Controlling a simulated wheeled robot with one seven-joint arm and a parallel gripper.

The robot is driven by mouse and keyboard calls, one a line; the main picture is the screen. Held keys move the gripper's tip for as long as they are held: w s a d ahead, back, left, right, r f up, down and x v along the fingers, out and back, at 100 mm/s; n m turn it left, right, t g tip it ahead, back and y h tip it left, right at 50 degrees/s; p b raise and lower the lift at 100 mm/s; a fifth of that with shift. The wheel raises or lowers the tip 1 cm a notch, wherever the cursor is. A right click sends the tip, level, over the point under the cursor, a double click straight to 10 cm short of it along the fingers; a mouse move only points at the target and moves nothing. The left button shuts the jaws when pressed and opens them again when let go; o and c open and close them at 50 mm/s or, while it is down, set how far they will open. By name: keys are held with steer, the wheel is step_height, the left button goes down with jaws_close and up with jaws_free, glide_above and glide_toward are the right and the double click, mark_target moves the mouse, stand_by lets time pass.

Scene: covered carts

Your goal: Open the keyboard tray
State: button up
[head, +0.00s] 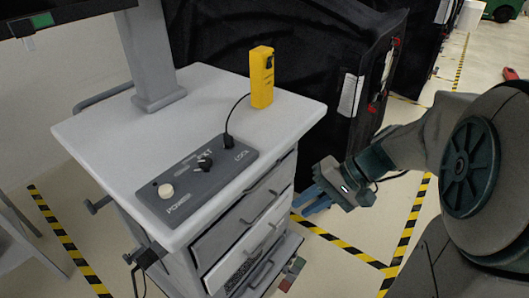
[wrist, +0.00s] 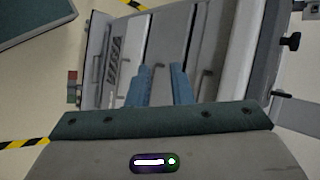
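The cart (head: 100,130) has a light top and a front with a stack of drawer fronts and bar handles. The upper drawer front (head: 228,226) is grey, with a paler front (head: 228,268) below it. Lower down is a dark slotted patch, which also shows in the wrist view (wrist: 114,52).
A grey control box (head: 205,178) with knobs and a yellow device (head: 261,77) on a cord sit on the cart's top. A black covered cart (head: 290,45) stands behind. Yellow-black tape (head: 405,240) marks the floor, which is clear right of the cart.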

mark_target(266, 175)
steer(key=w+d+f+m+t+y+b, duration=0.1)
steer(key=w+d+t+y+b, duration=0.15)
steer(key=w, duration=0.25)
steer(key=w+d+f+m+t+y+b, duration=0.1)
steer(key=w+d+f+t+y+b, duration=0.1)
steer(key=w+y, duration=0.2)
steer(key=x, duration=0.4)
steer(key=b+x, duration=0.1)
steer(key=x, duration=0.8)
steer(key=shift+w+a+r+b, duration=0.2)
steer(key=shift+a+b, duration=0.15)
steer(key=shift+a, duration=0.05)
jaws_close()
